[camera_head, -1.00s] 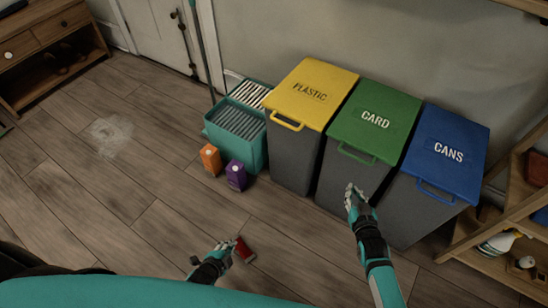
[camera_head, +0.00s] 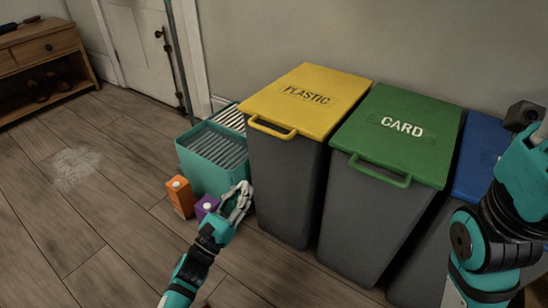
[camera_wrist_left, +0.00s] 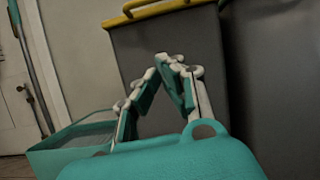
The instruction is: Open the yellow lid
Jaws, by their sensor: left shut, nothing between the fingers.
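The yellow lid (camera_head: 310,90), marked PLASTIC, lies closed on the left grey bin (camera_head: 283,180). Its yellow loop handle (camera_head: 272,128) sticks out at the front edge; the handle also shows at the top of the left wrist view (camera_wrist_left: 150,10). My left gripper (camera_head: 243,188) is shut and empty, in front of the bin's lower left side and below the handle, apart from it. In the left wrist view its fingertips (camera_wrist_left: 170,60) meet before the grey bin front.
The green CARD bin (camera_head: 400,125) and blue-lidded bin (camera_head: 482,150) stand to the right, the latter partly behind my right arm. A teal crate (camera_head: 205,165), an orange carton (camera_head: 180,197) and a purple carton (camera_head: 205,206) are at the left. Open floor lies further left.

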